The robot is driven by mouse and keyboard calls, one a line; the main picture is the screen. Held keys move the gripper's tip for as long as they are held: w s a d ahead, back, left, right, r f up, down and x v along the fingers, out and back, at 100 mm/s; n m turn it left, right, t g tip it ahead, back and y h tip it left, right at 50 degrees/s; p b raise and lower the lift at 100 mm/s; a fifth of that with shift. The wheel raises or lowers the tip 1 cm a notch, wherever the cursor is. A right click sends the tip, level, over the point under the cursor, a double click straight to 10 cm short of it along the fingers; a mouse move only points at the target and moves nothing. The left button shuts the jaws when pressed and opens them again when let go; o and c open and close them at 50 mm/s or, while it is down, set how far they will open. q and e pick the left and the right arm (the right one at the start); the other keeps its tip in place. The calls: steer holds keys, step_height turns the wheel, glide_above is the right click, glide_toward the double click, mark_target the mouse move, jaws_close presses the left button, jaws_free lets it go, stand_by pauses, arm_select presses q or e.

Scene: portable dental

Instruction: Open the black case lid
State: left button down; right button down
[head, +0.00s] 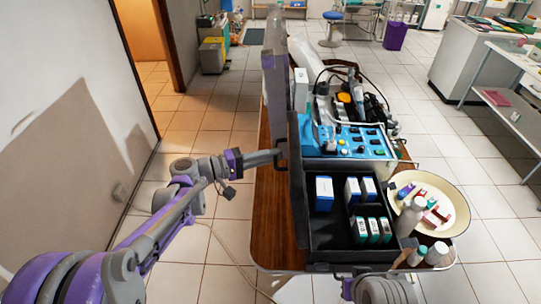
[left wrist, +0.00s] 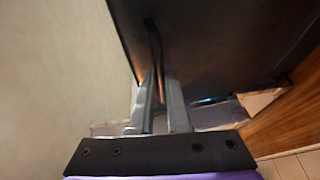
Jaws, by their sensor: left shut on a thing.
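The black case (head: 325,236) stands on the wooden table with its lid (head: 297,190) raised about upright along its left side. White boxes with blue or green sides sit inside the case. My left gripper (head: 279,156) reaches in from the left and is shut at the lid's far part. In the left wrist view the two grey fingers (left wrist: 158,105) close on a thin dark part of the lid (left wrist: 225,50), whose panel fills the upper right. The exact contact is hard to make out.
A blue control unit (head: 350,140) stands behind the case. A cream round tray (head: 458,190) with small items is at its right, with grey bottles (head: 437,253) in front. Table (head: 268,220) is bare left of the case.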

mark_target(290, 150)
stand_by(0.4)
arm_select(q)
steer(key=d, duration=0.1)
steer(key=d+r, duration=0.1)
steer(key=d, duration=0.1)
steer(key=d+r, duration=0.1)
steer(key=d, duration=0.1)
steer(key=shift+d+p, duration=0.15)
steer(key=shift+p, duration=0.2)
steer(key=shift+w, duration=0.1)
